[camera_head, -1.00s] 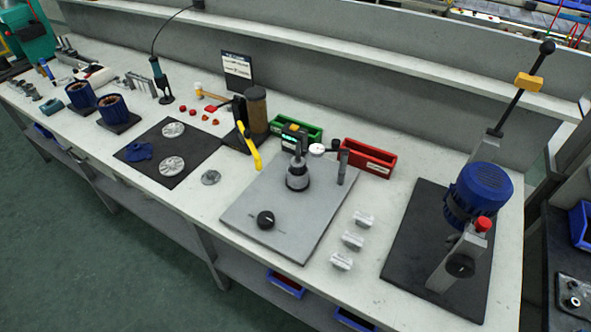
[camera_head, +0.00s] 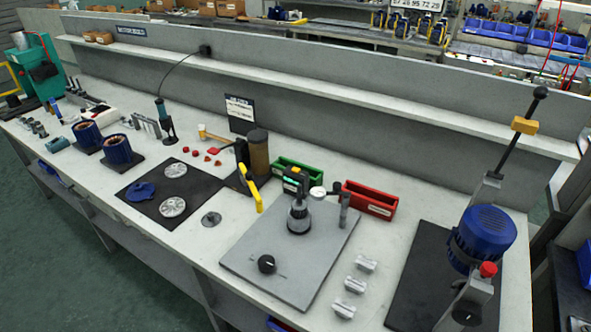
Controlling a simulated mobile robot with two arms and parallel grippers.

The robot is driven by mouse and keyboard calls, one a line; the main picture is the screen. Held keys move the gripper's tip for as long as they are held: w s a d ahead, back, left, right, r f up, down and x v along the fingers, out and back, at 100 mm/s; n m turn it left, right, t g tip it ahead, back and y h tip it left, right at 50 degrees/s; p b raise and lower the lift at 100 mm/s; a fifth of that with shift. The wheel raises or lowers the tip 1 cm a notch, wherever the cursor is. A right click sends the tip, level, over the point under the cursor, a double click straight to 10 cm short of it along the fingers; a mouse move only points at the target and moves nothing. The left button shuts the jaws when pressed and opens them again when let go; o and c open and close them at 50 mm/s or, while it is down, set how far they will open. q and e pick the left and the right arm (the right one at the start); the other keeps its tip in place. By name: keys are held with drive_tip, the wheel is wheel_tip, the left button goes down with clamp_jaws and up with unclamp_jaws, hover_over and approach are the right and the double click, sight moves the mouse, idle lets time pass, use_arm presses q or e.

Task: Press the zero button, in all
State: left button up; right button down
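A small dark gauge (camera_head: 294,182) with a lit green display and a yellow-orange part on top stands above a round grey fixture (camera_head: 299,218) on a grey metal plate (camera_head: 262,238). The zero button cannot be told apart clearly at this size. A white round part and a dark upright post (camera_head: 344,212) are just right of the gauge. A black knob (camera_head: 266,264) sits near the plate's front. Neither of my grippers is in view.
A green bin (camera_head: 298,168) and a red bin (camera_head: 369,201) stand behind the plate. Several small metal blocks (camera_head: 355,285) lie to its right. A blue motor press (camera_head: 482,237) with a long lever is at the right. A yellow-handled tool (camera_head: 251,186) stands at the left.

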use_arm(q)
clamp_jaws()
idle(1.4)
